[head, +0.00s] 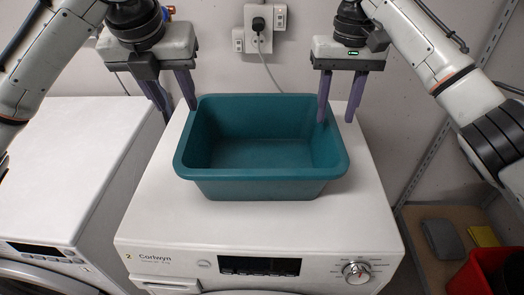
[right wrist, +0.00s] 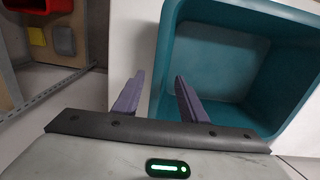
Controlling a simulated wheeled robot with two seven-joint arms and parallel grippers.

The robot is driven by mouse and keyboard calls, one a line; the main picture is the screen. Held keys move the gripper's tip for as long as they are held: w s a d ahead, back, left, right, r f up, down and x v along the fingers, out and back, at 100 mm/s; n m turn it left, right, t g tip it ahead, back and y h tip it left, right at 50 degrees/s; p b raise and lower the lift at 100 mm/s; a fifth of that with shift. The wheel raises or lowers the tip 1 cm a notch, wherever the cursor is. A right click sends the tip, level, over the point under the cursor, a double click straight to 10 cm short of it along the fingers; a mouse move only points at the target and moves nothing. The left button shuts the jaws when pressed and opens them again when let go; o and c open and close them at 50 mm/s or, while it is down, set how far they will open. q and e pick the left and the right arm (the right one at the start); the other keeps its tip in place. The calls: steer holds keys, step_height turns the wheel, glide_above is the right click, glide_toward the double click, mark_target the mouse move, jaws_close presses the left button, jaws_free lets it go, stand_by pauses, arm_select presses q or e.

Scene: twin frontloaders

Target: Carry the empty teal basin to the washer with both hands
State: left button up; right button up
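The teal basin (head: 262,187) is empty and sits upright on top of the white machine with a "2" on its front. It also shows in the right wrist view (right wrist: 215,62). My left gripper (head: 180,114) is open at the basin's back left corner; one finger is close to the rim, the other is outside. My right gripper (head: 336,121) is open at the right side. In the right wrist view (right wrist: 158,92) its fingers stand apart on either side of the rim, one over the inside, one outside. I cannot tell whether any finger touches the basin.
The white machine (head: 150,222) under the basin has a dial and dark display in front. A second white machine (head: 60,160) stands to the left. A wall socket with a plug (head: 258,25) is behind. A shelf (head: 425,275) with a grey item and red bin (head: 480,275) is lower right.

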step_height(320, 180, up, 6)
steer(key=shift+r, duration=0.25)
steer(key=shift+s, duration=0.1)
stand_by(0.4)
